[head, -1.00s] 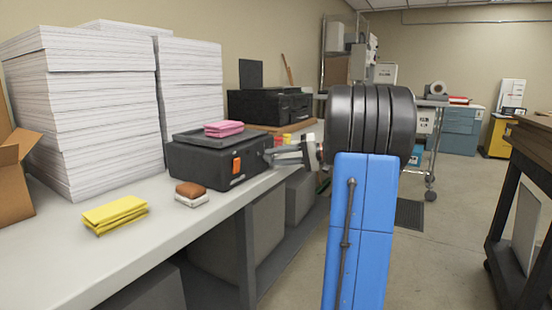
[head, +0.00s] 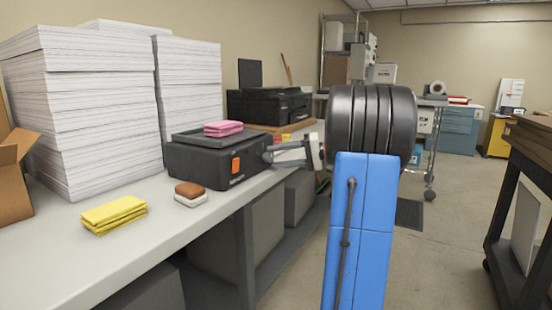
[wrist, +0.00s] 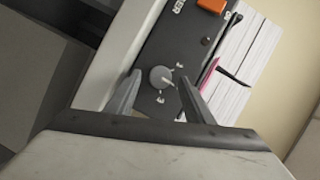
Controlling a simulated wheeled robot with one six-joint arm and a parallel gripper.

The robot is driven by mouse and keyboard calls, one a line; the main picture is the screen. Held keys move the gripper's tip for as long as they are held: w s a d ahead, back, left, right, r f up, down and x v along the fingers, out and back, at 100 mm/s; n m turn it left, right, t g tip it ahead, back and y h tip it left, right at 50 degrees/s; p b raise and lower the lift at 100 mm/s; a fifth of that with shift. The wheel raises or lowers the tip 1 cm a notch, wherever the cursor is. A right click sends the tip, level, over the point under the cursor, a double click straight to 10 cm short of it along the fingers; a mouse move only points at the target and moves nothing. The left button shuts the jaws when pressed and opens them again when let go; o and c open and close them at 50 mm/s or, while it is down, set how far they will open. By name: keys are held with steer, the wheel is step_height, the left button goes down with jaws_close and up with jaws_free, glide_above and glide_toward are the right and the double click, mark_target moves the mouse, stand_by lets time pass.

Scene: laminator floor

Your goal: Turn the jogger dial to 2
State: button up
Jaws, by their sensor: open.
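The jogger (head: 212,166) is a dark box with an orange switch (head: 236,164) on its front, standing on the bench. In the wrist view its front panel (wrist: 172,48) shows a round grey dial (wrist: 161,77) with a pale pointer line and small marks around it. My gripper (wrist: 160,88) is open, with one finger on each side of the dial. I cannot tell whether they touch it. In the head view my gripper (head: 283,155) is at the right end of the jogger front, hiding the dial.
A pink cloth (head: 223,128) lies on the jogger's tray. A brown and white block (head: 190,195) and yellow cloths (head: 114,214) lie on the bench in front. Tall paper stacks (head: 90,115) stand at the left. A black printer (head: 270,107) stands behind.

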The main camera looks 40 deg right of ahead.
steer(key=v, duration=1.6)
steer(key=shift+f, duration=0.15)
steer(key=a+f+n+g+h, duration=0.1)
steer(key=a+f+g, duration=0.3)
steer(key=a, duration=1)
steer(key=a+f+g+h, duration=0.1)
steer(key=a+f+g, duration=0.25)
steer(key=a, duration=1.15)
steer(key=s+a+f+n+h, duration=0.2)
steer(key=s+a+f+h, duration=0.2)
steer(key=s, duration=0.5)
steer(key=s+a+f+n+h, duration=0.3)
steer(key=s+a+f+h, duration=0.1)
steer(key=s+a+f, duration=0.5)
step_height(320, 180, down, 2)
steer(key=shift+s+a+f, duration=0.15)
steer(key=shift+a, duration=0.2)
